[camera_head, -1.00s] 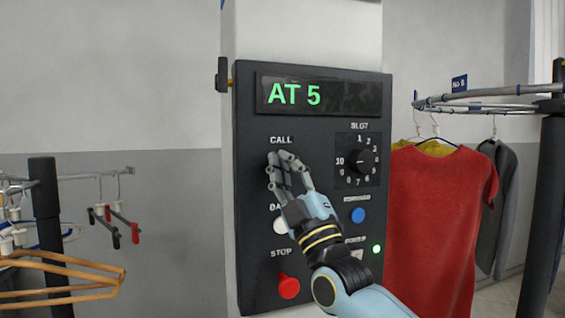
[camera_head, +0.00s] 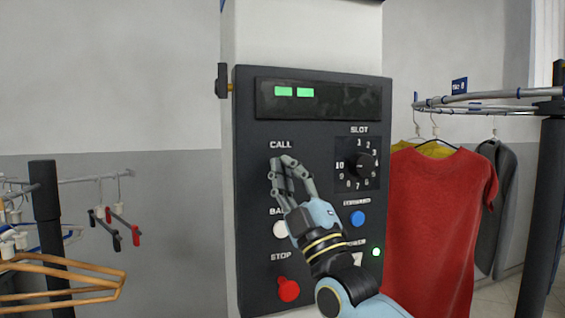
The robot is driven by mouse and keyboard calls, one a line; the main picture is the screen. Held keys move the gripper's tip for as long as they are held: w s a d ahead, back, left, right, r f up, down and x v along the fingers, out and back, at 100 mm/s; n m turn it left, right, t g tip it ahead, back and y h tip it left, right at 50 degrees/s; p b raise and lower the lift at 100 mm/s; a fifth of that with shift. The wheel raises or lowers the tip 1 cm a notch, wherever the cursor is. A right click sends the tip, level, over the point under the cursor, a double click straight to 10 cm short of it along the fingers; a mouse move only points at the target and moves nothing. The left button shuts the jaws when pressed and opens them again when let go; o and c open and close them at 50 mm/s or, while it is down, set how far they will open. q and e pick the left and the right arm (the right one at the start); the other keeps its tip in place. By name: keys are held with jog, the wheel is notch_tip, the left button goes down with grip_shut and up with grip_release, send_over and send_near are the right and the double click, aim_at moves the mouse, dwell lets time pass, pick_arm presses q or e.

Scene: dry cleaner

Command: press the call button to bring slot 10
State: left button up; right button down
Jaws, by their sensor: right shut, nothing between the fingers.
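A dark control panel (camera_head: 258,230) is mounted on a white column. Its display (camera_head: 319,99) shows two green blocks at the left and no text. The call button lies under the CALL label and is hidden behind my right gripper (camera_head: 279,168). That gripper is shut and empty, with its fingertips at the spot just below the label; I cannot tell whether they touch. The slot dial (camera_head: 359,165) is numbered 1 to 10, and its pointer appears to face left toward 10. My left gripper is not in view.
Below are a white button (camera_head: 281,229), a red STOP button (camera_head: 288,289), a blue button (camera_head: 357,218) and a lit green lamp (camera_head: 376,252). A red shirt (camera_head: 440,220) hangs on a rail at right. Wooden hangers (camera_head: 70,265) are at left.

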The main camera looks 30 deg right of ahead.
jog(key=shift+s, duration=0.1)
jog(key=shift+s+a+p, duration=0.2)
jog(key=shift+s+p, duration=0.2)
jog(key=shift+s, duration=0.4)
jog(key=shift+s+a+p, duration=0.2)
jog(key=shift+s+p, duration=0.25)
jog(key=shift+s, duration=0.3)
jog(key=shift+s+a+p, duration=0.2)
jog(key=shift+s+p, duration=0.2)
jog(key=shift+s, duration=0.4)
